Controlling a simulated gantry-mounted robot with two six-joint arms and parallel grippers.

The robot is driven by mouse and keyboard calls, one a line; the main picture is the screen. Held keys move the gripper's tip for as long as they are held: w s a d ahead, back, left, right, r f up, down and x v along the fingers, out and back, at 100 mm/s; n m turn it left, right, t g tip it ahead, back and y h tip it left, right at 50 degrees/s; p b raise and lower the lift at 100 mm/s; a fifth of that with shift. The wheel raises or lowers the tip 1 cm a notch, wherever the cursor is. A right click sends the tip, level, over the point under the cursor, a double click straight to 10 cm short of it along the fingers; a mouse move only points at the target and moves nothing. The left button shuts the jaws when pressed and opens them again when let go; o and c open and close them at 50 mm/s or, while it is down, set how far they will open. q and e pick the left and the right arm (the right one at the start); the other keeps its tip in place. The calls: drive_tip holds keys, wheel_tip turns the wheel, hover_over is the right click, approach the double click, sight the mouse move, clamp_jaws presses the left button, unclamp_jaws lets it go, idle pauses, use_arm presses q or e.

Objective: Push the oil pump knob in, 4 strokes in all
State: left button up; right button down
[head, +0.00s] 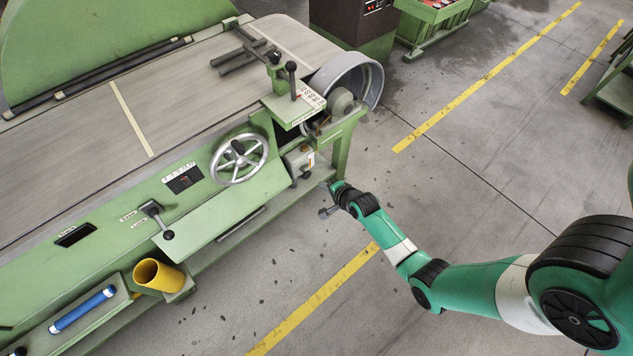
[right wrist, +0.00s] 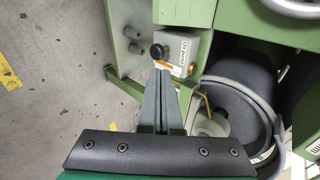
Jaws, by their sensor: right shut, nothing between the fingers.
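The oil pump is a pale grey box (right wrist: 176,52) with a printed label, fixed on the green machine frame. Its round black knob (right wrist: 158,51) sticks out beside the label. In the head view the pump box (head: 297,160) is below the machine's right end, with the dark knob (head: 306,175) at its lower side. My right gripper (right wrist: 161,73) is shut and empty. Its fingertips point toward the knob and lie just short of it in the picture; a small gap shows. In the head view the right gripper (head: 330,184) is right of the knob. My left gripper is not in view.
The handwheel (head: 239,159) and a lever (head: 155,212) are on the machine front. A yellow cup (head: 158,276) and a blue tube (head: 83,309) are at lower left. Open floor lies right of the machine.

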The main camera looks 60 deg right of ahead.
sight(304, 172)
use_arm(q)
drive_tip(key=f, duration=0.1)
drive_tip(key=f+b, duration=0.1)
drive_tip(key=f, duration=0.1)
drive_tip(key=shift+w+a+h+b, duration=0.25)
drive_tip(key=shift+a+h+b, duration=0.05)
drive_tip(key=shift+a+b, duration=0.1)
use_arm(e)
drive_tip(key=shift+m, duration=0.3)
drive_tip(key=f, duration=0.1)
drive_tip(key=s+f, duration=0.1)
drive_tip(key=f, duration=0.2)
drive_tip(key=shift+s+f, duration=0.25)
drive_tip(key=shift+s, duration=0.15)
use_arm(q)
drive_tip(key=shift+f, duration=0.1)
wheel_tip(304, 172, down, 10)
drive_tip(key=b, duration=1)
use_arm(e)
drive_tip(key=w+d+r+x, duration=0.1)
drive_tip(key=r+x, duration=0.1)
drive_tip(key=x, duration=1.1)
drive_tip(key=shift+d, duration=0.3)
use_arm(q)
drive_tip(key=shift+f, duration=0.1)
